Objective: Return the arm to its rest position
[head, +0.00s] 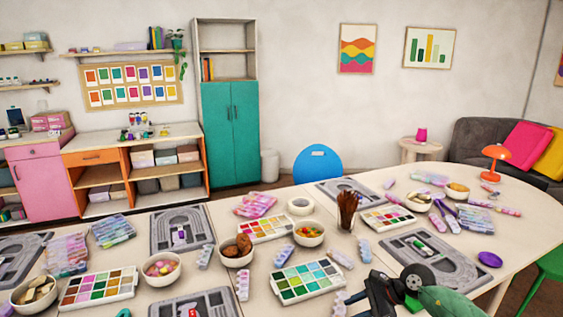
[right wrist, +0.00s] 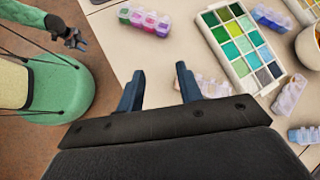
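My right gripper (head: 367,296) is over the near edge of the table, at the bottom right of the head view, with its green arm coming in from the right. In the right wrist view my right gripper (right wrist: 158,88) has its two dark blue fingers apart with nothing between them. My left gripper (right wrist: 75,40) shows small and dark at the upper left of the right wrist view, beside my green body. It is too small there to tell whether it is open or shut.
Below the right fingers lie a bead palette (right wrist: 243,50) of green squares and pill-shaped bead boxes (right wrist: 144,20). In the head view the long table (head: 505,243) carries grey bead boards (head: 433,257), bowls (head: 309,234) and a brush cup (head: 347,211). Floor (right wrist: 40,150) shows beside the table.

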